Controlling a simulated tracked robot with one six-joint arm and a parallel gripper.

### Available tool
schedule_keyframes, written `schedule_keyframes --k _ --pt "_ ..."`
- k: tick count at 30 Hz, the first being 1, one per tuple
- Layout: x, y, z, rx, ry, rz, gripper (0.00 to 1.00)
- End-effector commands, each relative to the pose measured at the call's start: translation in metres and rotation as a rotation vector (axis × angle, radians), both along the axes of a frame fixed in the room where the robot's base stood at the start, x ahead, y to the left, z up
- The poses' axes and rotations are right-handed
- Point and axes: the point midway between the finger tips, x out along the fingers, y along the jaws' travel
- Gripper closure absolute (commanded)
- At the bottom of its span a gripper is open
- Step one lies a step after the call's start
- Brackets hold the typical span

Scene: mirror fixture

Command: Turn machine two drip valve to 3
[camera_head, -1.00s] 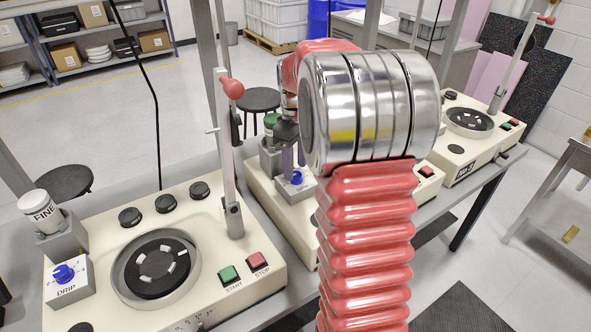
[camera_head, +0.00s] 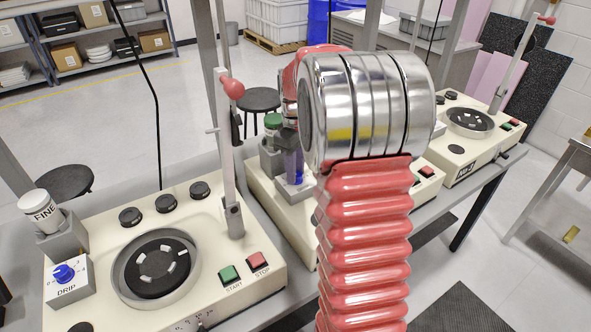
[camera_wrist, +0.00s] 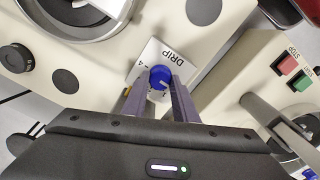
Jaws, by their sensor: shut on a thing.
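The drip valve of the middle machine has a blue round knob (camera_wrist: 160,76) on a white plate marked DRIP (camera_wrist: 168,55), with a 4 showing at the plate's left in the wrist view. My gripper (camera_wrist: 158,87) has its two purple-grey fingers on either side of the knob and is shut on it. A white pointer mark shows on the knob; its exact reading is unclear. In the head view my gripper (camera_head: 293,160) reaches down to this valve, and its fingers mostly hide the knob. My red arm hides much of the middle machine (camera_head: 262,193).
A green-capped bottle (camera_head: 272,121) stands close behind the valve. The left machine (camera_head: 205,285) has its own blue DRIP knob (camera_head: 64,273) and an upright lever with a red ball (camera_head: 232,88). Another machine (camera_head: 465,160) stands at the right.

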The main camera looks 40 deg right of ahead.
Motion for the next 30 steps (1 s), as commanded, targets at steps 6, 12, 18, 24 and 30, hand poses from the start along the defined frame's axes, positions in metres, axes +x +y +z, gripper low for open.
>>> schedule_keyframes --k 6,12,18,24,30 --pt "0.0001 -0.0003 0.0002 -0.001 0.000 -0.001 0.96" --pt "0.0002 -0.0004 0.0003 -0.001 0.000 -0.020 0.96" --pt "0.0002 -0.0005 0.0003 -0.001 0.000 -0.087 0.96" --pt "0.0003 -0.0006 0.0004 -0.001 0.000 -0.212 0.96" --pt "0.0004 -0.0009 0.0004 -0.001 0.000 -0.383 0.96"
